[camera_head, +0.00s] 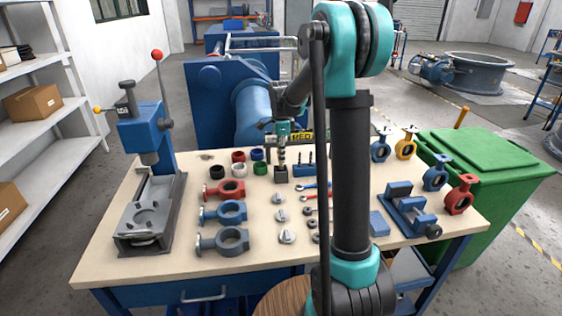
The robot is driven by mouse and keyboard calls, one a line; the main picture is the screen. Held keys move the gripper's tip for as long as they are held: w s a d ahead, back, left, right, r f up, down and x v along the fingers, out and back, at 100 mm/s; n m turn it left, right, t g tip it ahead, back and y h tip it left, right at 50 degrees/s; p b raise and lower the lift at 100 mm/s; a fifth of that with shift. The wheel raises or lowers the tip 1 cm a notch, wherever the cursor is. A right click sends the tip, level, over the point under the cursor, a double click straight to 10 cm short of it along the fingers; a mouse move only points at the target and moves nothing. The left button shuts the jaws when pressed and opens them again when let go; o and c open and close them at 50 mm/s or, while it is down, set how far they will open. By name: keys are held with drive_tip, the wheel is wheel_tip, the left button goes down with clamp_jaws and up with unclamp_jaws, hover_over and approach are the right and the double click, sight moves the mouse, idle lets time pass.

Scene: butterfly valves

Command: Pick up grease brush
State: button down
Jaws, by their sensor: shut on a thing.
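My gripper (281,150) points down over the back middle of the workbench, below the teal wrist of my arm. It is shut on a thin upright thing, taken to be the grease brush (281,162). Little of the brush shows; its lower end is at a small dark square pot (281,175) on the bench. I cannot tell whether the brush is inside the pot or just above it.
The workbench (150,262) holds a blue press (145,135) at left, red, blue and grey valve bodies (225,212), several rings, discs and small tools, and a blue vise (408,208) at right. A green bin (480,150) stands beyond. My arm hides part of the bench.

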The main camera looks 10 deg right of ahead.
wheel_tip(320, 180, up, 17)
idle(0.4)
idle(1.5)
